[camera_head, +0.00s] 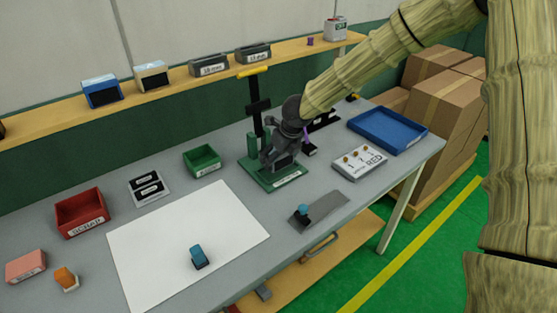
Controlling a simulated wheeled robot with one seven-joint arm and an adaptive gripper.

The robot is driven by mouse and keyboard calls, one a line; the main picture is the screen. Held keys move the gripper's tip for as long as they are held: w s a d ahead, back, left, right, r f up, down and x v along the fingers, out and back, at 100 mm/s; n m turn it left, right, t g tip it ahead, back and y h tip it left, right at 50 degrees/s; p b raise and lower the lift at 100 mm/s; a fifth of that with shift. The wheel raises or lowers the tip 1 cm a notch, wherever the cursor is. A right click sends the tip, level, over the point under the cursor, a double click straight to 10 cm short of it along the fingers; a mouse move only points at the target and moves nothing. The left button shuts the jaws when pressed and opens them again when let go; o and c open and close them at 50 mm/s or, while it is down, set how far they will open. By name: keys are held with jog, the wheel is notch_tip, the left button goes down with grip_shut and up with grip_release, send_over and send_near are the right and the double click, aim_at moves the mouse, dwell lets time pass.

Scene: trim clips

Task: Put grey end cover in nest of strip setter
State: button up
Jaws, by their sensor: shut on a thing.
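The strip setter is a green base (290,181) with a dark upright post and a yellow handle (253,71), standing toward the back of the grey table. My gripper (271,158) reaches down from the upper right and is directly over the green base. It is shut on a small dark grey piece, which I take to be the grey end cover (284,164). The fingers hide part of this piece and the nest under it. I cannot tell whether the piece touches the nest or hangs just above it.
A green bin (202,161), a red scrap bin (82,212) and a card with black strips (148,187) lie to the left. A white sheet (160,240) carries a blue piece (198,256).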

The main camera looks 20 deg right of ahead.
aim_at(278, 163)
jog(key=shift+w+d+p, duration=0.15)
jog(key=shift+w+p, duration=0.15)
jog(key=shift+w, duration=0.2)
jog(key=shift+f, duration=1.8)
jog(key=shift+f, duration=0.15)
jog(key=o, duration=1.1)
jog(key=shift+c, duration=0.2)
jog(key=v, duration=1.2)
jog(key=shift+b, duration=0.35)
